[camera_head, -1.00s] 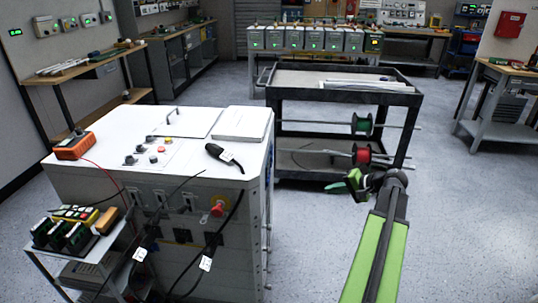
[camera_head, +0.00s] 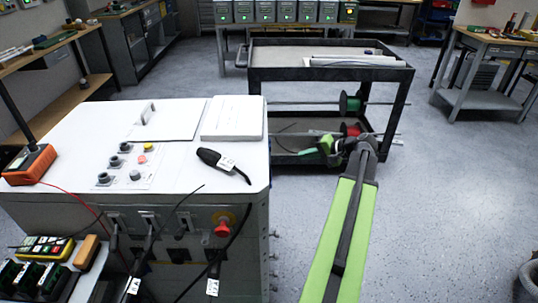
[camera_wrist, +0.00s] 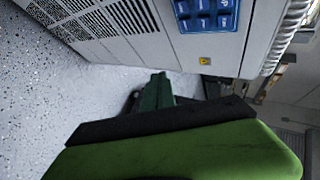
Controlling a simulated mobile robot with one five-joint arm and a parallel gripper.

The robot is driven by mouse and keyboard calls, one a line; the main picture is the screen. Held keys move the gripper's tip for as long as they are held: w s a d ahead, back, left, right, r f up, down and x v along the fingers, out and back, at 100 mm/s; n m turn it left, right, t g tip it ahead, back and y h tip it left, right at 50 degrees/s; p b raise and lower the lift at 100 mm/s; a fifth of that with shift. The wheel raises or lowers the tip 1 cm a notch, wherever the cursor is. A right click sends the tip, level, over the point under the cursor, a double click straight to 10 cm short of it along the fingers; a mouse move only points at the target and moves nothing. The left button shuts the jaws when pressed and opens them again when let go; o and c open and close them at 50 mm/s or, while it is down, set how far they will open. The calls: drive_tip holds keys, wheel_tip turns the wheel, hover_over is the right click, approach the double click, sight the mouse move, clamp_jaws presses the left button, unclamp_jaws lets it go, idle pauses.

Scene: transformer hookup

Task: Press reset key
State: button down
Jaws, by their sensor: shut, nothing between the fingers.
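The white cabinet (camera_head: 75,122) stands at the left in the head view. Its top panel holds several dark round controls (camera_head: 113,161), a small red button (camera_head: 142,159) and a yellowish one (camera_head: 149,147). A red mushroom button (camera_head: 223,228) is on its front. I cannot tell which control is the reset key. My gripper (camera_head: 322,147) is shut and empty, out to the right of the cabinet and apart from it. In the wrist view, my gripper (camera_wrist: 156,92) points toward the floor beside a vented grey cabinet side with a blue panel (camera_wrist: 207,14).
A black cable end (camera_head: 219,160) and an orange meter (camera_head: 28,165) lie on the cabinet top. A dark cart (camera_head: 330,73) with wire spools stands behind my gripper. A side shelf with devices (camera_head: 45,265) is at lower left. The floor at right is mostly clear.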

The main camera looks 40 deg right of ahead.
drive_tip(key=w+a, duration=0.5)
drive_tip(key=a, duration=0.1)
drive_tip(key=shift+w+a, duration=0.25)
drive_tip(key=shift+a, duration=0.1)
drive_tip(key=shift+a, duration=0.1)
idle(1.9)
drive_tip(key=shift+w+a, duration=0.25)
drive_tip(key=shift+w, duration=0.05)
drive_tip(key=shift+w+a, duration=0.25)
idle(0.6)
idle(0.3)
drive_tip(key=shift+s+d, duration=0.55)
drive_tip(key=shift+d, duration=0.05)
drive_tip(key=s+d, duration=0.3)
drive_tip(key=shift+s+d, duration=0.1)
drive_tip(key=shift+d, duration=0.3)
